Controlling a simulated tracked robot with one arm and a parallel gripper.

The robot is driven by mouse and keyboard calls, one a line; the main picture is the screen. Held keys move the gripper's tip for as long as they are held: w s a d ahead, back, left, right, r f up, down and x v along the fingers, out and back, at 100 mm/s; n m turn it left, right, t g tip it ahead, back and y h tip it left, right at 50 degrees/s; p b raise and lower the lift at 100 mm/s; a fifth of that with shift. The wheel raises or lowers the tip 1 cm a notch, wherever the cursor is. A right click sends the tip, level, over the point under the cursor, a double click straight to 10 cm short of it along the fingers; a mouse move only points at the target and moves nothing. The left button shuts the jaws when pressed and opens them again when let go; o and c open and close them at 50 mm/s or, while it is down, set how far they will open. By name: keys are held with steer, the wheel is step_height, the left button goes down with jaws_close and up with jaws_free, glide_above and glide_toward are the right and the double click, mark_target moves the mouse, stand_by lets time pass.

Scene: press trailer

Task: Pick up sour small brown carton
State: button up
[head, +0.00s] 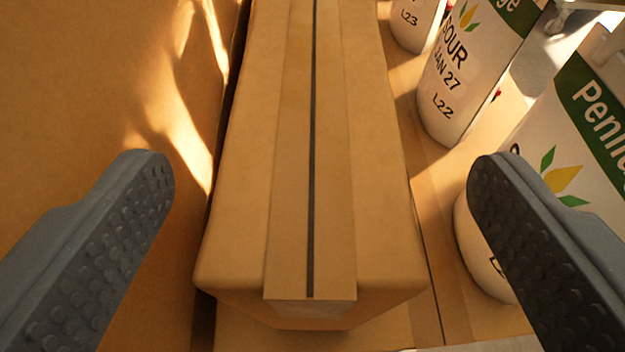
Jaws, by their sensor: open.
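A long brown carton (385,150) with a taped seam along its top lies in the middle of the head view, stretching away from me. No "sour" label shows on its visible faces; its far end is cut off by the top edge. My gripper (320,180) is open, with one ridged grey finger to the left of the carton and one to the right. In the picture the fingers flank the carton's near part with gaps on both sides. I cannot tell whether the fingertips are above its top or level with its sides.
A large brown cardboard surface (120,60) fills the left, close beside the carton. White jugs stand on the right: one marked "SOUR JAN 27 L22" (455,85), a nearer one (580,140) partly behind the right finger, and one marked L23 (412,22). The carton rests on another brown cardboard surface (385,325).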

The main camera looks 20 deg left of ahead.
mark_target(313, 156)
steer(key=x, duration=0.5)
steer(key=shift+a+p, duration=0.15)
steer(key=shift+p, duration=0.2)
steer(key=shift+s, duration=0.1)
steer(key=shift+r, duration=0.1)
jaws_close()
